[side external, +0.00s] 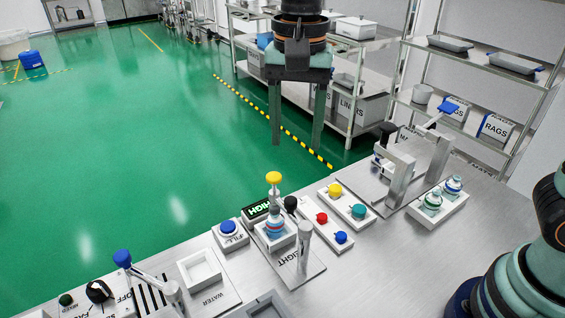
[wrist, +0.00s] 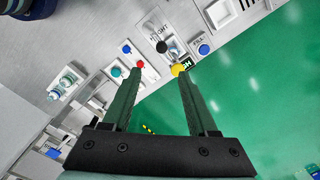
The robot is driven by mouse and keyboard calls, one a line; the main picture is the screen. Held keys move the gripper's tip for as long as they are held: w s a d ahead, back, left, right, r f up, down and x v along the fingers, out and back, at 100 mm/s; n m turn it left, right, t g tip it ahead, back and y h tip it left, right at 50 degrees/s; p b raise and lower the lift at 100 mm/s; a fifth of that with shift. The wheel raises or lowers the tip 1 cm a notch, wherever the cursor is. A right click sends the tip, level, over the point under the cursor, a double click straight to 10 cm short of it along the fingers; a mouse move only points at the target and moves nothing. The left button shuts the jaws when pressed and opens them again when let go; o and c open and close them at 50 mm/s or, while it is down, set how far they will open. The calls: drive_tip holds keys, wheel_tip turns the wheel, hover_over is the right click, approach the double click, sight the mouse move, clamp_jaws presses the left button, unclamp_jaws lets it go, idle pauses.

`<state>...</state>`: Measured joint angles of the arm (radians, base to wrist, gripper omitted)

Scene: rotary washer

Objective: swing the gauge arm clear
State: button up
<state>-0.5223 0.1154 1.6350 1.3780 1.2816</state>
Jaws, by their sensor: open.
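The height gauge stands on a plate marked HEIGHT in the side view, with a grey post (side external: 304,247) and a black knob (side external: 291,203) near its top. A bottle with blue and red bands (side external: 274,230) sits in a white holder beside the post. A yellow knob (side external: 274,178) stands upright above the bottle. The wrist view also shows the black knob (wrist: 162,46) and yellow knob (wrist: 178,69). My gripper (side external: 296,145) is open and empty, pointing down, well above the bench and apart from the gauge. Its fingers (wrist: 160,72) partly hide the bench in the wrist view.
A display reading HIGH (side external: 257,211) and a blue FILL button (side external: 228,228) sit left of the gauge. Trays with coloured caps (side external: 321,218) are to its right, then a grey frame (side external: 400,180) and two bottles (side external: 432,201). A blue-knobbed lever (side external: 122,258) stands left.

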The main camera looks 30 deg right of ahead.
sight(292, 199)
drive_tip(key=f, duration=1.2)
drive_tip(key=shift+a+f, duration=0.15)
drive_tip(key=shift+a, duration=0.15)
clamp_jaws()
idle(1.0)
